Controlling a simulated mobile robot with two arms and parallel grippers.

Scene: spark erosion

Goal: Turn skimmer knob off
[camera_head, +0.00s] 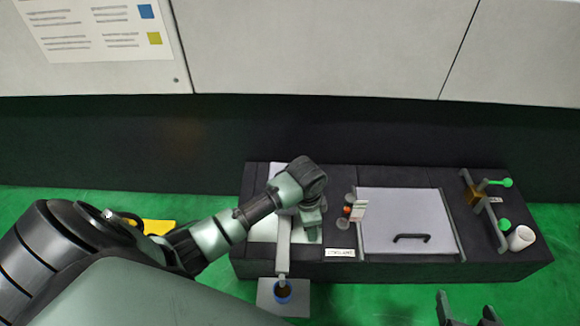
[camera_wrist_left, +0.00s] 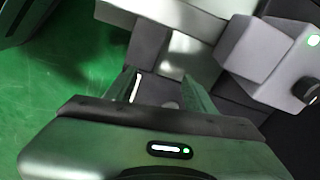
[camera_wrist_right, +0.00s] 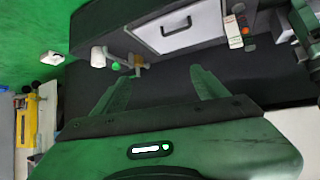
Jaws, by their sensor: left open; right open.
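The knob is partly cut by the picture edge. My left gripper (camera_head: 311,230) is over the left part of the dark tank unit and hides what lies under it. In the left wrist view, its fingers (camera_wrist_left: 160,95) are apart and empty, to the left of the knob and not touching it. My right gripper (camera_head: 467,300) is open and empty in front of the unit; its spread fingers (camera_wrist_right: 160,88) show in the right wrist view.
The dark unit (camera_head: 345,268) carries a grey lid (camera_head: 400,205) with a black handle (camera_head: 411,237). Green-handled valves (camera_head: 505,183) and a white cup (camera_head: 520,238) are at its right. A grey strip (camera_head: 284,250) runs down to a blue-rimmed cup (camera_head: 283,291). Green floor lies in front.

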